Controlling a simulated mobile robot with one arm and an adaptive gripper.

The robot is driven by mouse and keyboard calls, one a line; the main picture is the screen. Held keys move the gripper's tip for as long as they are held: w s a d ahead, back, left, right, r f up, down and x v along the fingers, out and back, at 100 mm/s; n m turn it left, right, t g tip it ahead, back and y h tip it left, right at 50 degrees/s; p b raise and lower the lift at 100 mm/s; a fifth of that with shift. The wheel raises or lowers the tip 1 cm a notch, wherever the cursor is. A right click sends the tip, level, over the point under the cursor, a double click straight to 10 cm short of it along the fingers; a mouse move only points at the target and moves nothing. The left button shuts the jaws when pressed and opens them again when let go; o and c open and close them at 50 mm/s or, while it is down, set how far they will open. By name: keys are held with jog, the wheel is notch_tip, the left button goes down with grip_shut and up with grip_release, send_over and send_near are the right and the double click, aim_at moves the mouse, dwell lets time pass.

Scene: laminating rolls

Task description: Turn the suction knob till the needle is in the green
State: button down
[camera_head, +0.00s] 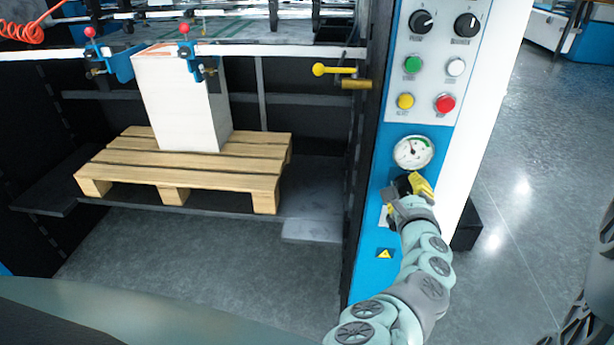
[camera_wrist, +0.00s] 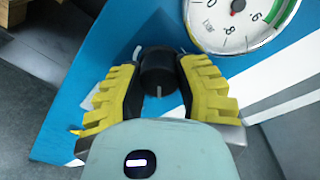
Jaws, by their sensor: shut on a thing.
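The suction knob (camera_wrist: 158,73) is a black round knob on the blue panel, with a white mark on its front. My gripper (camera_wrist: 160,80) is shut on it, with one yellow-padded finger on each side in the wrist view. In the head view my gripper (camera_head: 413,184) is just below the gauge and hides the knob. The round white gauge (camera_head: 413,153) has a green arc at the upper right of its dial. Part of the gauge (camera_wrist: 238,22) also shows in the wrist view, with its top cut off. I cannot tell exactly where its needle points.
Above the gauge are two black dials (camera_head: 421,21), green, white and yellow buttons and a red button (camera_head: 445,103). A yellow warning label (camera_head: 385,254) is below. To the left, a white stack (camera_head: 180,103) stands on a wooden pallet (camera_head: 125,172).

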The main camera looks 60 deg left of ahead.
aim_at(416, 143)
jog(key=shift+w+d+m, duration=0.1)
jog(key=shift+m, duration=1.2)
jog(key=shift+f, duration=0.15)
jog(key=c, duration=0.5)
grip_release()
jog(key=shift+r, duration=0.25)
jog(key=shift+a+r, duration=0.2)
jog(key=shift+r, duration=4.7)
jog(key=shift+d, duration=0.15)
